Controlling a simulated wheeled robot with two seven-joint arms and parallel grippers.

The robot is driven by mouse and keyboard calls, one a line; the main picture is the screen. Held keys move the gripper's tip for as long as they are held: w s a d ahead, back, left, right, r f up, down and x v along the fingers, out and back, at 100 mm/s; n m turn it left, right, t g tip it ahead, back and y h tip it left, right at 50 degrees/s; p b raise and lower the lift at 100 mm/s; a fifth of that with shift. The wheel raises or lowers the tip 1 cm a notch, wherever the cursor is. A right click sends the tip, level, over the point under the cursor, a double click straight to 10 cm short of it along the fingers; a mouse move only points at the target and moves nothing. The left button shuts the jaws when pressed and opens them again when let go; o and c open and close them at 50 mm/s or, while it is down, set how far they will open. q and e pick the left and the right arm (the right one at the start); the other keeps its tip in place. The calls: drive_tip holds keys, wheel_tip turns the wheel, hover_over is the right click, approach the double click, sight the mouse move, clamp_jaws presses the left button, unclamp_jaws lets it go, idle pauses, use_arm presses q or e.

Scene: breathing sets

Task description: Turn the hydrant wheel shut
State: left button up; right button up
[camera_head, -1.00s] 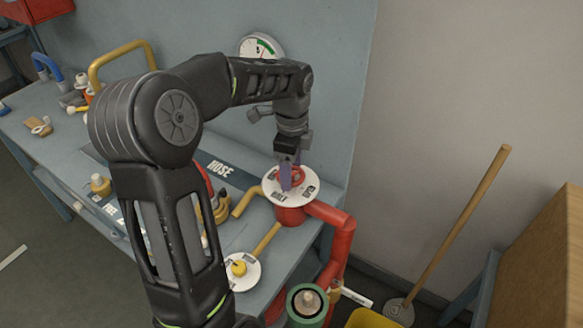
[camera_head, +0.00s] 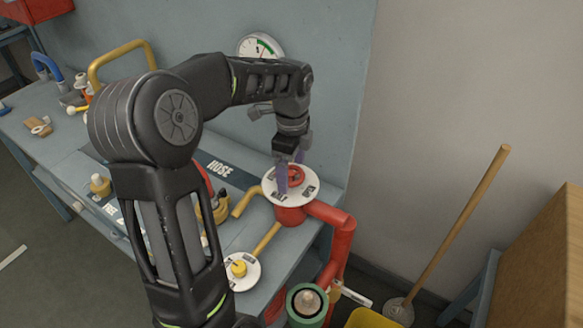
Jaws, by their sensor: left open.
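The red hydrant wheel (camera_head: 297,174) sits at the centre of a round white plate (camera_head: 306,192) with dark labels. The plate tops the red hydrant body (camera_head: 290,215) at the right end of the bench. My left gripper (camera_head: 292,172) points down over the wheel with its purple fingers open. One finger stands in front of the wheel's left side and hides part of it. I cannot tell if the fingers touch the wheel. My right gripper is not in view.
A gauge (camera_head: 260,46) is on the blue back panel. A red pipe (camera_head: 339,235) runs from the hydrant to the right and down. A smaller white dial with a yellow knob (camera_head: 239,268) is nearer me. A broom (camera_head: 455,225) leans at the right.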

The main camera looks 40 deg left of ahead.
sight(291, 174)
use_arm(q)
wheel_tip(291, 174, up, 8)
drive_tip(key=shift+f+b, duration=0.1)
drive_tip(key=shift+b, duration=0.55)
drive_tip(key=shift+f, duration=0.1)
idle(0.4)
